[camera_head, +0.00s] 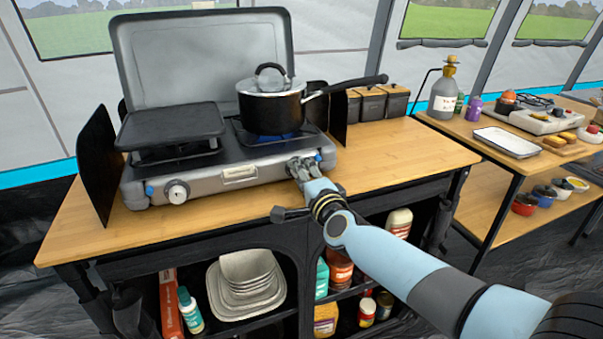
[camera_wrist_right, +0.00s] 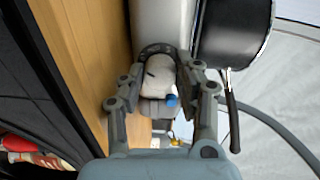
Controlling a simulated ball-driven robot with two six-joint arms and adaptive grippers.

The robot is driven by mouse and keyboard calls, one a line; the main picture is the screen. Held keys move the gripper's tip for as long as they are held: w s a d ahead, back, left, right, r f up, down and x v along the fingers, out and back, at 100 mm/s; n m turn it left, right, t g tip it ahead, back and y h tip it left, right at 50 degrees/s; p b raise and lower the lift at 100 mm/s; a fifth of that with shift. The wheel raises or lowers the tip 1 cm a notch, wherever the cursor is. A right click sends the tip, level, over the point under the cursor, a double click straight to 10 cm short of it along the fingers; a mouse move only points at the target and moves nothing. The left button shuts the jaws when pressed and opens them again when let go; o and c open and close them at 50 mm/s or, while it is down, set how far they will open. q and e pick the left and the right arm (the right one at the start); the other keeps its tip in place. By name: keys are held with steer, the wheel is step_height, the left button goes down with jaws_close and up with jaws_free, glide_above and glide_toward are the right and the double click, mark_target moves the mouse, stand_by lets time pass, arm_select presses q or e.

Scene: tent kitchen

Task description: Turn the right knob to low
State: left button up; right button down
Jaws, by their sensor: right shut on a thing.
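The grey two-burner camping stove (camera_head: 235,178) stands on the wooden counter with its lid open. My right gripper (camera_head: 303,167) is at the right front of the stove, where the right knob sits, and covers most of it in the head view. In the right wrist view the right knob (camera_wrist_right: 159,77) shows pale with a dark mark, between the two fingers of my gripper (camera_wrist_right: 164,80), which are shut on it. The left knob (camera_head: 177,191) is in plain view on the stove front. A blue flame shows under the saucepan (camera_head: 270,103) on the right burner. My left gripper is not in view.
The saucepan's long handle reaches right over the counter. A flat griddle plate (camera_head: 171,124) covers the left burner. Dark wind screens (camera_head: 98,165) flank the stove. Dark canisters (camera_head: 370,103) stand behind. The counter's right part is clear.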

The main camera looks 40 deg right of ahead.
steer(key=shift+f, duration=0.1)
steer(key=c, duration=0.9)
jaws_free()
steer(key=shift+c, duration=0.2)
steer(key=shift+a, duration=0.1)
steer(key=shift+s, duration=0.1)
steer(key=shift+s+f, duration=0.1)
steer(key=shift+s, duration=0.05)
steer(key=v, duration=0.7)
steer(key=shift+s+r, duration=0.2)
steer(key=shift+r, duration=0.1)
